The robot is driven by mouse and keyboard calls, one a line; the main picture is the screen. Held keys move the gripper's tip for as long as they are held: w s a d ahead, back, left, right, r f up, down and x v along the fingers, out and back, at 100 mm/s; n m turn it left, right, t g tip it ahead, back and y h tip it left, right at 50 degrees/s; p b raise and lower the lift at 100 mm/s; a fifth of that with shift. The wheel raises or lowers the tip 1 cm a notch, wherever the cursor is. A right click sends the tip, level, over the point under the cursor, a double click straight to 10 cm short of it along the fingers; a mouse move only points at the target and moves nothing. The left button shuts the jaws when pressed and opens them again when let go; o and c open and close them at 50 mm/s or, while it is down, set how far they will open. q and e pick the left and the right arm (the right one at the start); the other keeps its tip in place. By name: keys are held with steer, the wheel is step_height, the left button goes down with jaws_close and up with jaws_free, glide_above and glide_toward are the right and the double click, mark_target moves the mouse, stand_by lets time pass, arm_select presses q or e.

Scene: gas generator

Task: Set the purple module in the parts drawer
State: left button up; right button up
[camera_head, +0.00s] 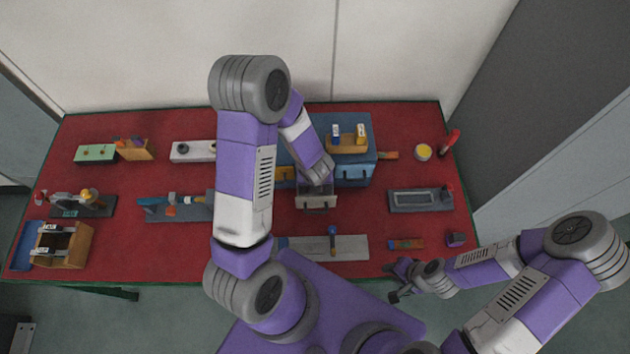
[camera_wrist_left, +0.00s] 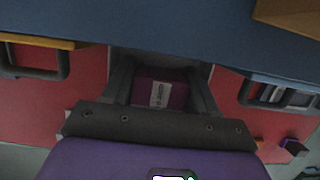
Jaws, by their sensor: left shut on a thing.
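My left gripper (camera_wrist_left: 160,92) is shut on the purple module (camera_wrist_left: 176,96), which shows a white label between the fingers in the left wrist view. In the head view my left gripper (camera_head: 319,181) points down at the open grey parts drawer (camera_head: 317,203) in the middle of the table. The module is hidden in the head view, and I cannot tell whether it touches the drawer floor. My right gripper (camera_head: 393,281) is at the table's front edge, with its fingers apart and nothing between them.
A blue cabinet (camera_head: 354,174) with handles stands behind the drawer, bearing a wooden tray (camera_head: 347,146). A grey plate (camera_head: 352,247) lies in front. Red table surface is clear between them.

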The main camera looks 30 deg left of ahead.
arm_select(q)
steer(key=shift+r, duration=0.1)
steer(key=shift+f, duration=0.25)
arm_select(e)
steer(key=shift+f, duration=0.25)
arm_select(q)
steer(key=o, duration=1.4)
steer(key=shift+r, duration=0.1)
arm_select(e)
steer(key=shift+r, duration=0.1)
steer(key=shift+r, duration=0.1)
arm_select(q)
steer(key=shift+r, duration=0.3)
arm_select(e)
steer(key=shift+r, duration=0.2)
step_height(320, 180, up, 5)
steer(key=p, duration=0.5)
steer(key=shift+f, duration=0.2)
steer(key=shift+r, duration=0.15)
arm_select(q)
steer(key=v, duration=1.1)
steer(key=shift+s+d+r, duration=0.15)
steer(key=shift+d+r, duration=0.05)
steer(key=shift+r, duration=0.15)
